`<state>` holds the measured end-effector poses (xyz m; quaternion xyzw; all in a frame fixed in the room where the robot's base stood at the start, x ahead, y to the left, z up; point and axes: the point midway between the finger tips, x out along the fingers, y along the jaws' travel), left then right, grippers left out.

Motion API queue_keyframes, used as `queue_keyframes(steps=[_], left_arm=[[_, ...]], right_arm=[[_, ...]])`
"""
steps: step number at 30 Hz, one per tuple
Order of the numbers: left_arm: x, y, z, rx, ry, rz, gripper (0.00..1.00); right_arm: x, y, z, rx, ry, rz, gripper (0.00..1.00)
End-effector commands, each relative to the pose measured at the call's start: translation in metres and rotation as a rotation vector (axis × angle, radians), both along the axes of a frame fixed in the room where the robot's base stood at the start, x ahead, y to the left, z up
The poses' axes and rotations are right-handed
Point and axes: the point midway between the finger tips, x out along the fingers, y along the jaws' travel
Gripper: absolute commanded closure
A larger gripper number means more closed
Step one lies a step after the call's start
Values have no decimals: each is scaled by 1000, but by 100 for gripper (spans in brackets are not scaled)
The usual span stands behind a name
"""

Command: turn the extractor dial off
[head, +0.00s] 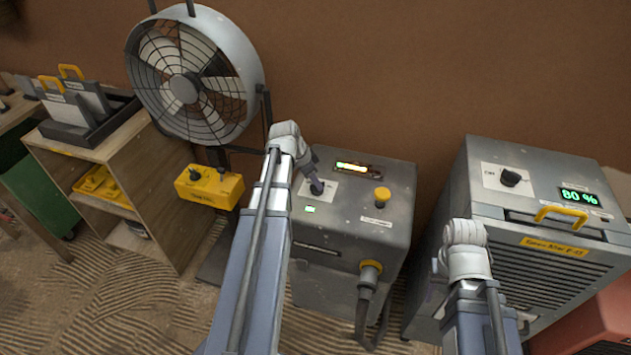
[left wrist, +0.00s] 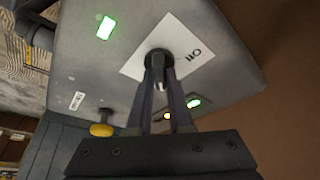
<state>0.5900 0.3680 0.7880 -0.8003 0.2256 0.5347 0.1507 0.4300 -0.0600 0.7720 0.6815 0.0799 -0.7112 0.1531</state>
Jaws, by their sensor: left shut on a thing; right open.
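The extractor is the grey metal box (head: 398,180) in the middle of the head view. Its dark dial (head: 317,188) sits on a white label plate on the sloped top. My left gripper (head: 314,180) is shut on the dial. In the left wrist view the fingers close around the dark round dial (left wrist: 158,56), and the white plate (left wrist: 185,40) beside it carries lettering that looks like "Off". The fingers partly hide the dial, so its pointer is unclear. The green light (head: 310,209) on the extractor is lit. My right arm is in front of another machine, with its gripper hidden.
The extractor has a lit bar display (head: 355,169), a yellow knob (head: 382,194) and a hose fitting (head: 370,269). A grey machine (head: 570,240) reading 80% stands right, with its own dial (head: 511,177). A fan (head: 190,85), yellow box (head: 209,187) and wooden shelf (head: 120,150) stand left.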

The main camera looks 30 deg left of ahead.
Motion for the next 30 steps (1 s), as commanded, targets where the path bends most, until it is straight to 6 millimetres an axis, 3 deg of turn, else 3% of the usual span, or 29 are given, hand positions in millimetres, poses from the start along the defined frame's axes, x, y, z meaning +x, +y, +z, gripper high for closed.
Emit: queue_keyframes(steps=[11,30], left_arm=[[-2,-2,0,1,0,108,100],[-1,-5,0,2,0,691,100]], right_arm=[[0,0,0,0,0,0,50],[0,0,0,0,0,0,50]])
